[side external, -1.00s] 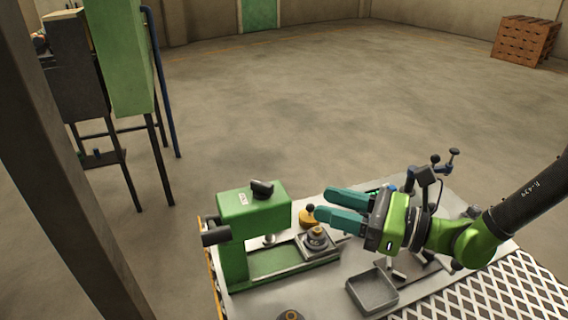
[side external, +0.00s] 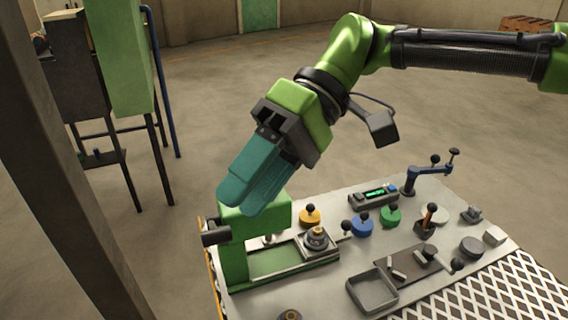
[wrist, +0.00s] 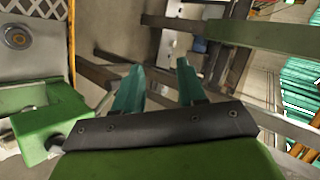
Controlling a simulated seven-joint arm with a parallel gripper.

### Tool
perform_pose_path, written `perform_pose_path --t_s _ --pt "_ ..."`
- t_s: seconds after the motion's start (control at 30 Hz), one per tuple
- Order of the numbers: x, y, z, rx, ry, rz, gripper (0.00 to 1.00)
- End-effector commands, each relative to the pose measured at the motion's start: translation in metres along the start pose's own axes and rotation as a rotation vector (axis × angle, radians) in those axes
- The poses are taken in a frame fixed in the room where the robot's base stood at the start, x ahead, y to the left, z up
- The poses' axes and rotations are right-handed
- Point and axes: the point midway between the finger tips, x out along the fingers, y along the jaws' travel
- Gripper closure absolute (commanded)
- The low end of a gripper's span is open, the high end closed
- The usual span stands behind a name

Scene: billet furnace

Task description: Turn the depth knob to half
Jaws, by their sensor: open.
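The green press (side external: 234,262) stands at the left end of the workbench. A dark cylindrical knob (side external: 216,234) sticks out of its left side. The black knob on top of the press is hidden behind my gripper in the side view; I cannot tell which knob sets depth. My gripper (side external: 240,202), with teal fingers, hangs tilted over the press top and overlaps it in the picture. In the wrist view my gripper (wrist: 159,68) is open with nothing between its fingers. The green press (wrist: 50,120) lies to its left there, with a dark round part (wrist: 54,143) on it.
The workbench (side external: 335,285) carries yellow (side external: 310,217), blue (side external: 362,226) and green (side external: 390,216) knobbed parts, a grey tray (side external: 372,292) and a lit display (side external: 375,195). A black-and-green cabinet (side external: 122,60) stands at the back left. The floor behind the bench is clear.

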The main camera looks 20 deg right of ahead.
Motion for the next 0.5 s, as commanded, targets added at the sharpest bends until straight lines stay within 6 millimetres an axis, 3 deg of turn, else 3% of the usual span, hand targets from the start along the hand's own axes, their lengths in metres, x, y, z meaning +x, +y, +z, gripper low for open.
perform_pose_path --t_s 0.1,0.33,0.5 --pt "-0.031 0.015 -0.018 -0.187 0.038 0.278 0.6" --pt "-0.114 0.043 -0.047 -0.353 0.117 0.716 0.6" --pt "-0.137 0.052 -0.05 -0.38 0.116 0.84 0.6"
